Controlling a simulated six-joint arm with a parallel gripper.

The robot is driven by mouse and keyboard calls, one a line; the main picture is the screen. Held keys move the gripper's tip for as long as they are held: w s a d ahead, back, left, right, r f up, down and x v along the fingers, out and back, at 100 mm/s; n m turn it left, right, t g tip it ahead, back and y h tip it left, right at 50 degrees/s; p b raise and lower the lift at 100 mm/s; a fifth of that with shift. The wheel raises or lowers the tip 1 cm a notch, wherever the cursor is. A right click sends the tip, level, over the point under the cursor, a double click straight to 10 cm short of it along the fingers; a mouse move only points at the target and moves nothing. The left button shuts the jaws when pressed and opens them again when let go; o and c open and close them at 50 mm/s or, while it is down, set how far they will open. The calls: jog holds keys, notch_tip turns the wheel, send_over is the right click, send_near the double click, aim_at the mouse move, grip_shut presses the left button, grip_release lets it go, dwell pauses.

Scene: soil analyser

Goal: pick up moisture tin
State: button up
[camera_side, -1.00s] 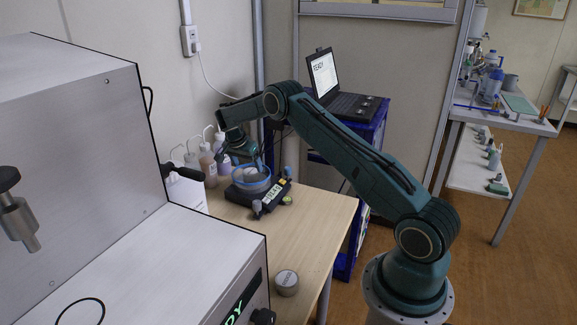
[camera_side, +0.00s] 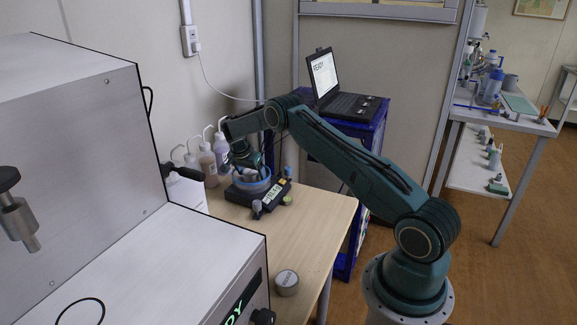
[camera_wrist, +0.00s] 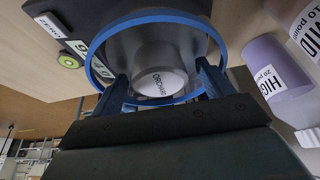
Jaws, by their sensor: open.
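The shield sits on the black balance (camera_side: 234,196) in the side view. My gripper (camera_wrist: 163,90) is open, its two blue fingers reaching inside the rim, one on each side of the tin. I cannot tell whether they touch it. In the side view my gripper (camera_side: 250,170) is low over the shield and largely hides the inside. A second tin (camera_side: 286,282) stands on the bench front; its label is unreadable.
Several wash bottles (camera_side: 207,163) stand close behind and left of the balance. A large grey analyser (camera_side: 80,130) fills the left. A round green thing (camera_side: 287,200) lies beside the balance. The wooden bench (camera_side: 310,225) is clear to the right.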

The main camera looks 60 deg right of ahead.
aim_at(251, 171)
jog(key=c, duration=1.2)
jog(key=shift+o, duration=0.2)
jog(key=shift+r, duration=5)
